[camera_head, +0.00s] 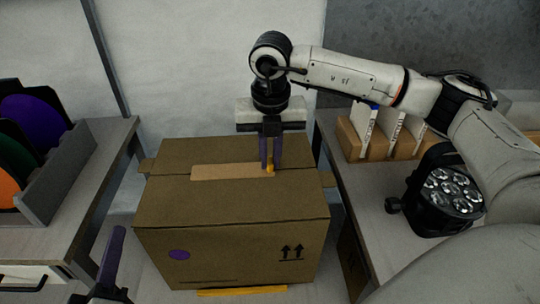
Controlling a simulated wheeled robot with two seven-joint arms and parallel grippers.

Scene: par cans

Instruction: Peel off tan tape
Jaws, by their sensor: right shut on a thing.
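A brown cardboard box (230,215) stands in the middle, its top flaps closed. A strip of tan tape (228,172) lies along the seam on its top. My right gripper (269,168) reaches down from above to the right end of the tape and is shut on it, beside a small orange-yellow piece (271,169) at that end. The tape still looks flat on the box. My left gripper (112,258) is only partly in view at the bottom left, apart from the box; one finger shows, so its opening cannot be told.
A par can light (447,192) with several round lenses sits on the right table (388,225). Behind it is a wooden holder (352,139) with white upright sheets. On the left table (112,150) a grey rack (62,175) holds purple, green and orange discs. An orange strip (242,291) shows under the box's front.

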